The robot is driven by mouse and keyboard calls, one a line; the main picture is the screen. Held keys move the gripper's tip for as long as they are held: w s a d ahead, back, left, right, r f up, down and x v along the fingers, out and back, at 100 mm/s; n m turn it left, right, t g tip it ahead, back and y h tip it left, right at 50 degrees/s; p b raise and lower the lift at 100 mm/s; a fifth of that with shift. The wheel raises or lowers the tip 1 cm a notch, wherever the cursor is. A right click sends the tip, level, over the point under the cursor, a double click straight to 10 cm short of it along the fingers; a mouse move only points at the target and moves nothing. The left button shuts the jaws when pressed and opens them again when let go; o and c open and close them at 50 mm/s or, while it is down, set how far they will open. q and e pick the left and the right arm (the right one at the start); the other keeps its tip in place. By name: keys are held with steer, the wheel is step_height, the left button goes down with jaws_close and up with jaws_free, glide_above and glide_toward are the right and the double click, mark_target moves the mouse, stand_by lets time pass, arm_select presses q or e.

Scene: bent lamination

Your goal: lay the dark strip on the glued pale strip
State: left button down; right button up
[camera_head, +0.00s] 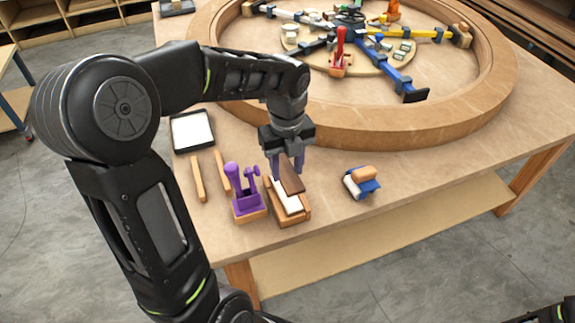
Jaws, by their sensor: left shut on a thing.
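The dark brown strip (291,176) is held by my left gripper (287,163), which points down and is shut on it. The strip is tilted in the picture, over a small wooden holder (293,219) near the table's front edge. In the holder lies the pale strip (287,198), with a white upper face. The dark strip covers part of the pale strip; I cannot tell whether they touch. My right gripper is not in view; only a dark bit of my body shows at the bottom right corner.
A purple clamp tool (243,193) stands just left of the holder. Two wooden sticks (197,178) and a white-faced tray (192,131) lie farther left. A blue roller tool (361,182) lies to the right. A large wooden ring (390,135) with coloured clamps fills the back.

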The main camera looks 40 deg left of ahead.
arm_select(q)
steer(key=shift+f+b, duration=2.1)
steer(key=shift+f, duration=0.3)
steer(key=shift+f+b, duration=0.45)
steer(key=shift+f, duration=0.4)
steer(key=shift+f+p, duration=0.15)
steer(key=shift+p, duration=0.2)
steer(key=c, duration=0.8)
jaws_free()
steer(key=shift+o, duration=0.5)
steer(key=o, duration=0.4)
